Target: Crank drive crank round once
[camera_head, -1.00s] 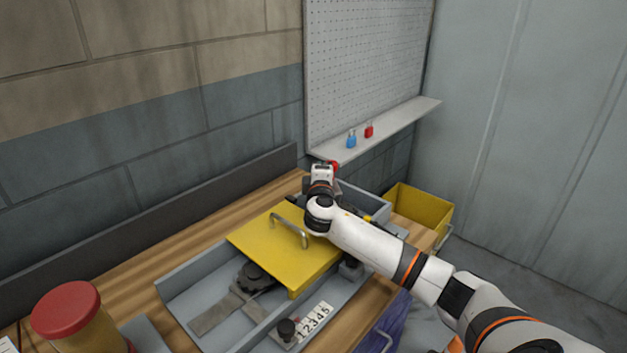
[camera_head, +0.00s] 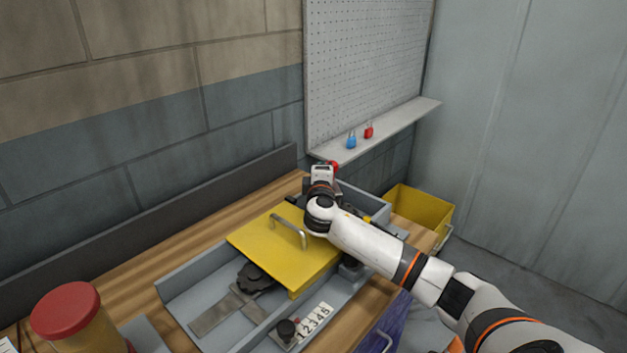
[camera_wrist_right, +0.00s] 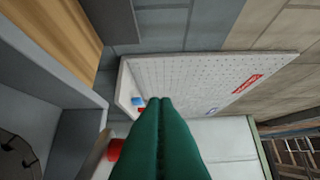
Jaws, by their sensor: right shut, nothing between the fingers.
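My right arm reaches in from the right over the grey machine tray (camera_head: 180,287). Its wrist stands past the yellow cover (camera_head: 270,244) and hides the fingers in the head view. A red knob (camera_head: 333,165), perhaps the drive crank's handle, shows just behind the wrist. In the right wrist view the green fingers of my right gripper (camera_wrist_right: 153,100) are pressed together and empty. A red knob (camera_wrist_right: 115,150) is close beside them on the left; I cannot tell whether they touch. The rest of the crank is hidden. My left gripper is not in view.
A dark lobed wheel (camera_head: 254,277) and a number strip (camera_head: 313,322) are in the tray. A yellow bin (camera_head: 418,208) stands at the right. A red-topped post (camera_head: 66,309) is at front left. Blue (camera_head: 351,141) and red (camera_head: 369,132) padlocks are on the shelf.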

